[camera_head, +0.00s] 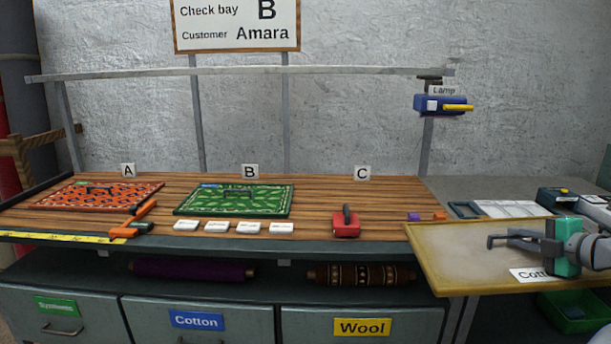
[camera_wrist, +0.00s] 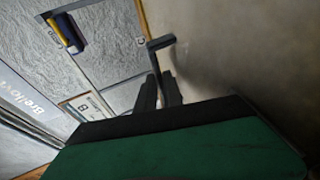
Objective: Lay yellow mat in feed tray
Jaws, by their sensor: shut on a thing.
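The yellow mat (camera_head: 450,258) is a broad, plain tan-yellow slab with a brighter yellow edge, at the right of the head view. A white label, partly readable as "Cott", is on its front part. My gripper (camera_head: 515,238) is over the mat, shut on its dark upright handle (camera_head: 491,241). In the wrist view the fingers (camera_wrist: 159,90) close around the handle (camera_wrist: 160,42), with the tan surface (camera_wrist: 240,45) to the right. I cannot make out a feed tray for certain. I cannot tell whether the mat is resting or lifted.
The wooden bench holds a red mat (camera_head: 62,197) at A, a green mat (camera_head: 270,203) at B, white blocks and a red tool (camera_head: 346,224) near C. A blue lamp (camera_head: 440,104) hangs from the rail. A green bin (camera_head: 575,312) is at the lower right.

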